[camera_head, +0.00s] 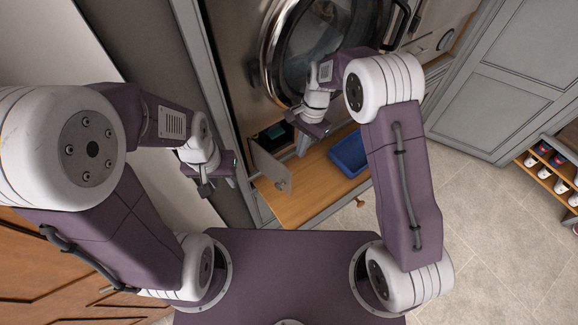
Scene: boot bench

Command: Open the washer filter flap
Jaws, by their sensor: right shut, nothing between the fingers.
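The washer (238,67) stands at the back with its round glass door (325,45) facing me. The filter flap (270,168) is a small grey-beige panel low on the washer front. It stands swung out from a dark opening (273,137). My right gripper (302,147) is shut and empty just right of the flap and opening. Whether it touches the flap is unclear. My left gripper (205,188) hangs left of the flap, apart from it. Its fingers are too small and dark to tell open from shut.
A wooden board or drawer (310,195) lies below the flap, with a blue tray (350,153) on its right part. Grey cabinets (505,75) stand at right. A shoe rack (553,165) is at far right. The tiled floor (490,220) is clear.

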